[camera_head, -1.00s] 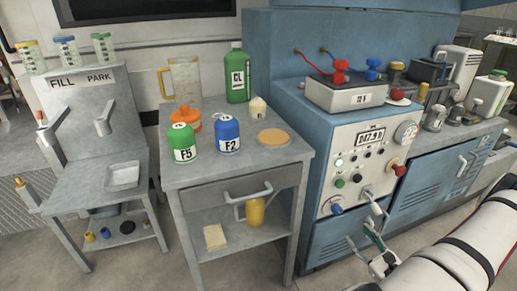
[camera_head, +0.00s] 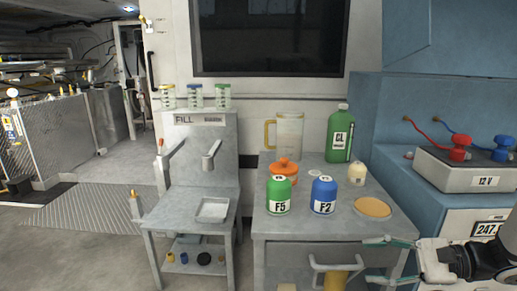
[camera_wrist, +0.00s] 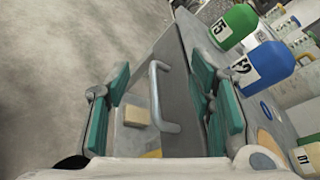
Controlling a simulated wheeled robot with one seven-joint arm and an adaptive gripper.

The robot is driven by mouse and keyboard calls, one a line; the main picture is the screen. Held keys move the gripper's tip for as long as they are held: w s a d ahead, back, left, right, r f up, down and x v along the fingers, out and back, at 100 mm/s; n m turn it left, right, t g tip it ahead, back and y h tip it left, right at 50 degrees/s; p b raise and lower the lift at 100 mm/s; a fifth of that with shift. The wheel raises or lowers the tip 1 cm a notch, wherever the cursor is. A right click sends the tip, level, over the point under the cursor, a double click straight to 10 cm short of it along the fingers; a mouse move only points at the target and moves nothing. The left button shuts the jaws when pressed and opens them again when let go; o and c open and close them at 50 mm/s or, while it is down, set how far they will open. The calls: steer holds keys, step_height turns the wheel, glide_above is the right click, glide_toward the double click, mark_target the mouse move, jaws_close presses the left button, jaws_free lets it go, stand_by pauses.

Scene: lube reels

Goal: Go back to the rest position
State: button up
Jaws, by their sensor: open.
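My gripper (camera_head: 388,261) is at the lower right of the head view, in front of the small grey table (camera_head: 330,226). Its two green-padded fingers are spread apart with nothing between them. In the wrist view my gripper (camera_wrist: 160,105) is also open and empty, and the table's drawer handle (camera_wrist: 163,95) shows between the fingers, beyond them. The handle (camera_head: 335,266) also shows in the head view, left of the fingers. I cannot tell the exact gap between gripper and table.
On the table stand a green F5 bottle (camera_head: 279,196), a blue F2 bottle (camera_head: 323,196), an orange pot (camera_head: 285,168), a clear jug (camera_head: 289,140) and a green jug (camera_head: 339,134). The fill stand (camera_head: 187,197) is left. A blue cabinet (camera_head: 400,130) is right. Open floor lies further left.

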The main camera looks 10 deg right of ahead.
steer(key=s+a+r+n+g+h, duration=0.1)
steer(key=s+a+r+n+g, duration=0.25)
steer(key=a, duration=0.35)
steer(key=s+a+r+n+g+h, duration=0.2)
steer(key=s+a+r+n+g, duration=0.15)
steer(key=a+g, duration=0.2)
steer(key=s+a+r+n+t+h, duration=0.25)
steer(key=s+n+h, duration=0.75)
steer(key=s, duration=0.5)
step_height(320, 180, up, 25)
steer(key=t+p, duration=0.3)
steer(key=p, duration=2)
steer(key=shift+d, duration=0.4)
